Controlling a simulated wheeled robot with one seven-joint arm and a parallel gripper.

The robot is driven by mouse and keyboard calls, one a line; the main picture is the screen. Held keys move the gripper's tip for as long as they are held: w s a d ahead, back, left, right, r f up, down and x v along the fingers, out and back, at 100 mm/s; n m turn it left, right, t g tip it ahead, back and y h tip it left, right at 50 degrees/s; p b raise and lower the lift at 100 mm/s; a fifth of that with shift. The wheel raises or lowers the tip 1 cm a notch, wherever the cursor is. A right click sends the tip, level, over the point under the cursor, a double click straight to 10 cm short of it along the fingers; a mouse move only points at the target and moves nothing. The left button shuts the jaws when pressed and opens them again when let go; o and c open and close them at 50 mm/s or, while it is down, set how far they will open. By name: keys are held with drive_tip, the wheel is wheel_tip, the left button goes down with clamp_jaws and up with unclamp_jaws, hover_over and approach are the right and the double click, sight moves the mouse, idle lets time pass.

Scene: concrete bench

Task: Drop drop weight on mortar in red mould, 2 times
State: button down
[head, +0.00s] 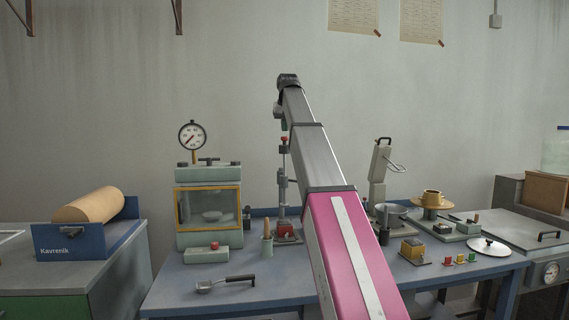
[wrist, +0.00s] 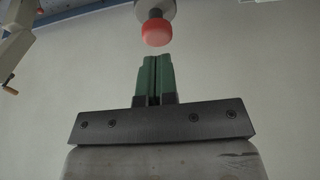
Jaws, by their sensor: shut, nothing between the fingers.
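The drop-weight stand (head: 283,190) stands upright at the back middle of the blue bench, with a red knob on its upper part. In the wrist view an orange-red knob (wrist: 155,32) on a grey cylinder lies just beyond the fingertips, with a small gap.
A glass-fronted press (head: 208,208) with a dial gauge stands left of the stand. A cream lever device (head: 380,175) stands to the right, with small coloured cubes (head: 460,259) nearer the front. A ladle (head: 225,284) lies at front left. The bench's front-left area is mostly clear.

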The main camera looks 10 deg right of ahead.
drive_tip(key=shift+f, duration=1.1)
drive_tip(key=shift+r, duration=2.05)
